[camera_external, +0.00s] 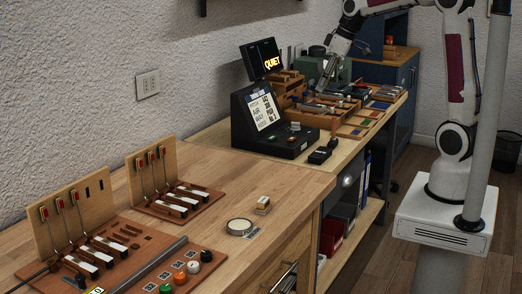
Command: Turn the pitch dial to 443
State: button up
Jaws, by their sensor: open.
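A black console (244,116) stands on the far part of the bench. Its sloped face carries a white panel (264,111) of printed lines, too small to read surely. Small knobs or buttons (294,127) sit on its low front part; I cannot tell which is the pitch dial or read its setting. My gripper (322,86) is at the back of the bench, to the right of and behind the console, apart from it, pointing down beside a green box (339,72). It is open; its fingertips are small and hard to make out, and nothing held shows.
A small black box (320,155) lies at the bench edge. In front are key models (170,190) and coloured buttons (180,277). Bare wood (235,178) lies between.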

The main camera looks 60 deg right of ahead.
jog(key=w+d+f, duration=0.5)
jog(key=w+d, duration=0.3)
jog(key=n, duration=0.2)
send_near(295, 126)
jog(key=d, duration=0.2)
jog(key=shift+w+y, duration=0.2)
jog(key=shift+y, duration=0.2)
jog(key=shift+x, duration=3.95)
jog(key=shift+c, duration=0.3)
jog(key=shift+s, duration=0.1)
jog(key=c, duration=1)
